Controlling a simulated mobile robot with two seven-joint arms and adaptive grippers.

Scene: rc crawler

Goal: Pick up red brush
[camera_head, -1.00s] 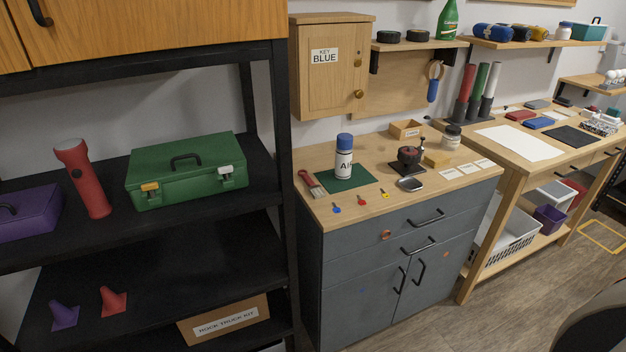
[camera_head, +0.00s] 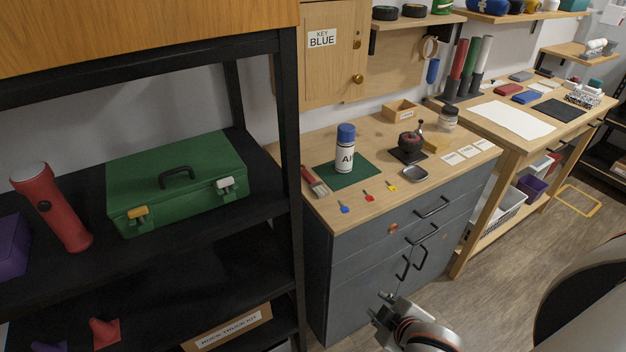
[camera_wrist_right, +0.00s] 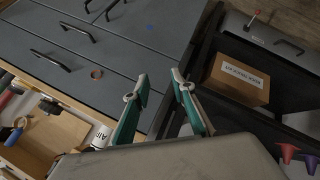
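The red brush (camera_head: 315,182) has a red handle and pale bristles. It lies near the left edge of the wooden countertop (camera_head: 348,208), beside a green mat (camera_head: 345,174). My right gripper (camera_head: 379,304) is low in front of the grey cabinet, below the countertop and well apart from the brush. In the right wrist view its two green-and-grey fingers (camera_wrist_right: 160,76) are spread with nothing between them. I cannot make out the brush in that view. My left gripper is not in view.
A spray can (camera_head: 345,150) stands on the mat, right of the brush. Small blue, red and yellow keys (camera_head: 368,196) lie along the front edge. A black shelf post (camera_head: 290,170) rises just left of the countertop.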

